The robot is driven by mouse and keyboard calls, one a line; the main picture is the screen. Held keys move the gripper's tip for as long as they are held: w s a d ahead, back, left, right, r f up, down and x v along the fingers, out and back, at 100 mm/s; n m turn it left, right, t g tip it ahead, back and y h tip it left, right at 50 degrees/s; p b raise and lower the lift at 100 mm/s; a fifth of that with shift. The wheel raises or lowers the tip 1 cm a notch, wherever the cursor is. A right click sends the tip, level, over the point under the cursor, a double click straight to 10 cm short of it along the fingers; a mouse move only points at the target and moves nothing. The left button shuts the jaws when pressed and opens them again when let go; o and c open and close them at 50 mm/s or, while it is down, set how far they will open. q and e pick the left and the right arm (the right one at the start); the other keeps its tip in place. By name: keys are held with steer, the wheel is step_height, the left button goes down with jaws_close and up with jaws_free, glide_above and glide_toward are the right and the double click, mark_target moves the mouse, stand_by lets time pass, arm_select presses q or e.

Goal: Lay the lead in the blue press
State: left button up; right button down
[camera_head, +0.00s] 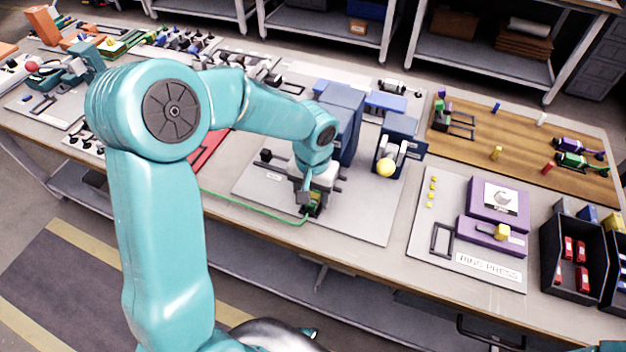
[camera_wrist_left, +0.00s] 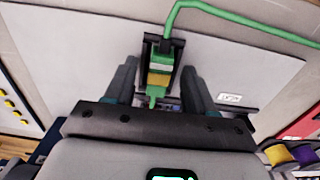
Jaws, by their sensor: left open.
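The lead is a green cable (camera_head: 265,217) with a green and yellow plug end (camera_head: 315,207). In the left wrist view the plug (camera_wrist_left: 160,66) sits in a dark slotted holder (camera_wrist_left: 150,42), and its cable (camera_wrist_left: 240,20) runs off to the right. My left gripper (camera_head: 311,199) is down at the plug in front of the blue press (camera_head: 343,108). In the left wrist view its fingers (camera_wrist_left: 159,80) are open, one on each side of the plug, with gaps visible. The arm and gripper hide part of the press's front. My right gripper is not in view.
The press stands on a grey plate (camera_head: 375,228). Further right are a purple ring press (camera_head: 495,205) and black bins (camera_head: 572,265). A red strip (camera_head: 210,150) lies left.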

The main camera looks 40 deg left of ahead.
arm_select(q)
step_height(320, 180, up, 16)
steer(key=p, duration=0.1)
